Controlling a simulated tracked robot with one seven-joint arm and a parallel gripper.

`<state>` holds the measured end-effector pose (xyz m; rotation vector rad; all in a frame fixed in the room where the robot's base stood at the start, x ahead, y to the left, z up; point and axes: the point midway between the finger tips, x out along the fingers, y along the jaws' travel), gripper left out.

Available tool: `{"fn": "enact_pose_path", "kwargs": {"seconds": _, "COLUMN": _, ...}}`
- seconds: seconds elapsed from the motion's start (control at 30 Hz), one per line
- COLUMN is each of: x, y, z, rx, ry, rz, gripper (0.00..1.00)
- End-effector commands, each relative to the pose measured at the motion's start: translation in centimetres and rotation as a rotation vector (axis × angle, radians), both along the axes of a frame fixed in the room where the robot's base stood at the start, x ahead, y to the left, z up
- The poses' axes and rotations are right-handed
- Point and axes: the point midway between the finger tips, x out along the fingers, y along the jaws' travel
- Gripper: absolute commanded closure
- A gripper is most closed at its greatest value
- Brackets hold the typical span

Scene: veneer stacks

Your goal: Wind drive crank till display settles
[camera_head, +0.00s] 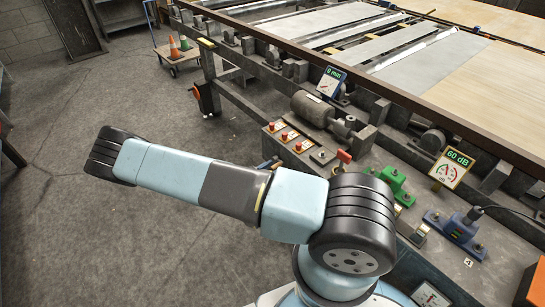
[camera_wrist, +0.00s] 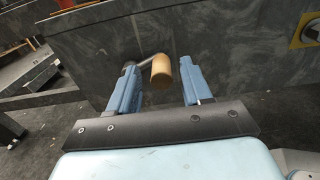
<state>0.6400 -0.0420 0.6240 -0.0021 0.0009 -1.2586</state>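In the wrist view, the crank shows a tan cylindrical handle (camera_wrist: 161,72) on a grey metal arm that runs left to a dark hub. It stands out from a dark machine side panel. My gripper (camera_wrist: 158,68) is open, with its blue fingers on either side of the handle. Gaps show between the handle and both fingers. In the head view, I cannot make out the crank or my gripper; my arm covers part of the machine side. One display (camera_head: 331,81) reads "0 mm" and another display (camera_head: 452,168) reads "60 dB".
The long machine frame (camera_head: 300,54) carries veneer sheets (camera_head: 428,62). Red-button boxes (camera_head: 298,146), a motor (camera_head: 313,109), a green clamp (camera_head: 391,181) and a blue fixture (camera_head: 461,226) line its ledge. A cart (camera_head: 178,58) with cones stands behind. Floor at left is clear.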

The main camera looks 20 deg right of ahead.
Motion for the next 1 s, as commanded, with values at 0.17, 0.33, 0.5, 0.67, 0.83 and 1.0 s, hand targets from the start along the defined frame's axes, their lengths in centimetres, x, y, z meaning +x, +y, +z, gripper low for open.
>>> {"fn": "enact_pose_path", "kwargs": {"seconds": 0.17, "x": 0.0, "y": 0.0, "z": 0.0, "rx": 0.000, "ry": 0.000, "rz": 0.000, "gripper": 0.51}}
{"fn": "enact_pose_path", "kwargs": {"seconds": 0.33, "x": -0.2, "y": 0.7, "z": 0.0, "rx": 0.001, "ry": 0.000, "rz": 0.001, "gripper": 0.51}}
{"fn": "enact_pose_path", "kwargs": {"seconds": 0.5, "x": -0.6, "y": 2.1, "z": 0.0, "rx": 0.001, "ry": -0.001, "rz": 0.001, "gripper": 0.51}}
{"fn": "enact_pose_path", "kwargs": {"seconds": 0.67, "x": -1.0, "y": 3.2, "z": 0.0, "rx": 0.001, "ry": -0.001, "rz": 0.001, "gripper": 0.51}}
{"fn": "enact_pose_path", "kwargs": {"seconds": 0.83, "x": -1.4, "y": 4.5, "z": 0.0, "rx": 0.001, "ry": 0.000, "rz": 0.001, "gripper": 0.51}}
{"fn": "enact_pose_path", "kwargs": {"seconds": 1.0, "x": -1.8, "y": 5.9, "z": 0.0, "rx": 0.001, "ry": -0.001, "rz": 0.001, "gripper": 0.51}}
